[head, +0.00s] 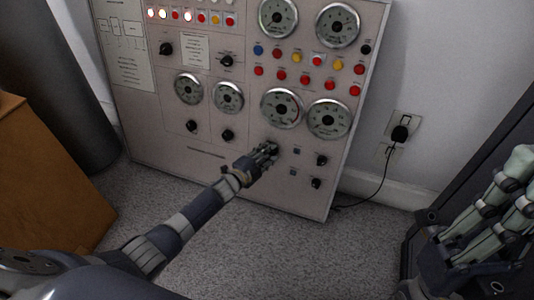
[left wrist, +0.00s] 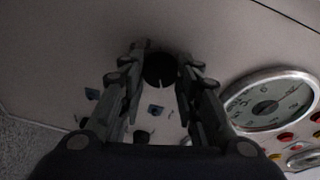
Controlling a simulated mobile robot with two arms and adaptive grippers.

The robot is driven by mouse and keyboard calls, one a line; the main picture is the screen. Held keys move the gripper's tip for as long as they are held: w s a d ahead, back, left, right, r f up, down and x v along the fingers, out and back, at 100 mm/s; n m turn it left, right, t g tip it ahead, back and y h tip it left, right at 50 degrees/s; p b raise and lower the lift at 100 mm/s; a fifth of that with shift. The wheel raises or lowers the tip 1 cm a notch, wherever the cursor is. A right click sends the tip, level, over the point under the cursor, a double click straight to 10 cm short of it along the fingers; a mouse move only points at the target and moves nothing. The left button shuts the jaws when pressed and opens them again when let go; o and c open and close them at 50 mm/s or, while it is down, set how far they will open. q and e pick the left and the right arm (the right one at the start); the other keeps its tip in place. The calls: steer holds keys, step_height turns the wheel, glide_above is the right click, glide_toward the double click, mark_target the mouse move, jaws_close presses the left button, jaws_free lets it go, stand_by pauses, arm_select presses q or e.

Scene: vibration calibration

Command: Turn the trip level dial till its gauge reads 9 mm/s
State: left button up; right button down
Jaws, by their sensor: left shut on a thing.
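My left gripper (head: 268,150) reaches the lower part of the grey panel, with its fingertips around a black dial (left wrist: 159,69). In the left wrist view the dial sits between the two fingers, and a pale mark shows on its face. The fingers partly hide the dial in the head view. A round gauge (head: 282,108) is above the dial. A gauge (left wrist: 268,103) with a dark needle also shows in the left wrist view. Its figures are too small to read surely. My right gripper (head: 485,215) is at the right edge, away from the panel; its opening is unclear.
The panel (head: 165,143) carries other gauges, such as one at right (head: 329,118), colored buttons, and small knobs (head: 321,160) right of the held dial. A plugged cord (head: 384,180) hangs right of the panel. A brown box (head: 45,185) stands at left. Carpet lies in front.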

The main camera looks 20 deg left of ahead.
stand_by(0.4)
arm_select(q)
steer(key=o, duration=1.1)
steer(key=shift+c, duration=0.2)
steer(key=shift+s, duration=0.15)
steer(key=v, duration=1.1)
steer(key=shift+s+a, duration=0.15)
steer(key=shift+s, duration=0.2)
steer(key=shift+r, duration=0.15)
